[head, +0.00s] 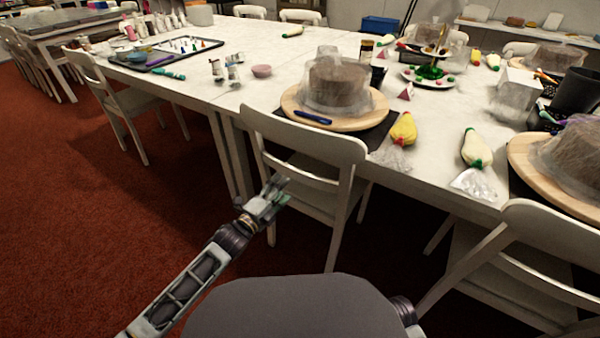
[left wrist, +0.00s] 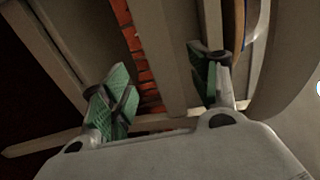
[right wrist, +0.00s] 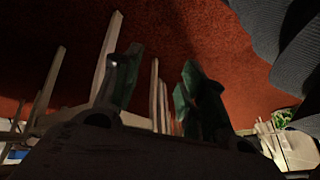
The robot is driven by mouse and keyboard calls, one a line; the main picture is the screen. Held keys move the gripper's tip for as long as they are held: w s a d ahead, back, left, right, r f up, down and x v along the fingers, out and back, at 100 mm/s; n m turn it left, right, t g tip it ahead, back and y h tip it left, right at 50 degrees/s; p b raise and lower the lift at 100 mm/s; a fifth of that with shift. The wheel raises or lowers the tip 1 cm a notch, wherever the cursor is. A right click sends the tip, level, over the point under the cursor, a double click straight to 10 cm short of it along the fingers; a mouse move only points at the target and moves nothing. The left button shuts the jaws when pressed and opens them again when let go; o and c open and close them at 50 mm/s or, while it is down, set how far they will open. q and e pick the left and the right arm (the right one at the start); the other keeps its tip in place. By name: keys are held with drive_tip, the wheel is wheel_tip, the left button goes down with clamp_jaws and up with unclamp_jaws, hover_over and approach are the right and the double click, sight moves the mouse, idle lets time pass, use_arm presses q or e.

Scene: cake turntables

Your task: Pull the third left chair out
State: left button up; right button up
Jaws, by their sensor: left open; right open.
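White wooden chairs stand along the near side of a long white table (head: 222,92). One chair (head: 120,105) is at the left, one (head: 310,140) in the middle before a wrapped cake, and one (head: 530,255) at the lower right. My left gripper (head: 275,194) is open beside the left side of the middle chair's back and seat. In the left wrist view, its green-padded fingers (left wrist: 165,78) are apart with pale chair bars behind and near them; contact cannot be told. My right gripper (right wrist: 160,82) is open and empty in the right wrist view, hidden in the head view.
A wrapped cake on a wooden turntable (head: 295,105) sits behind the middle chair, with piping bags (head: 404,130) beside it. Another turntable (head: 520,155) is at the right. Red carpet (head: 90,230) is open at the left.

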sight(294, 175)
use_arm(q)
drive_tip(key=b+x, duration=0.2)
drive_tip(key=x, duration=0.2)
drive_tip(key=b+x, duration=0.3)
drive_tip(key=x, duration=0.6)
use_arm(e)
wheel_tip(294, 175, down, 7)
drive_tip(key=a+t+y, duration=0.1)
drive_tip(key=shift+w+a+f+m, duration=0.2)
drive_tip(key=shift+m, duration=0.1)
use_arm(q)
drive_tip(key=shift+c, duration=0.2)
clamp_jaws()
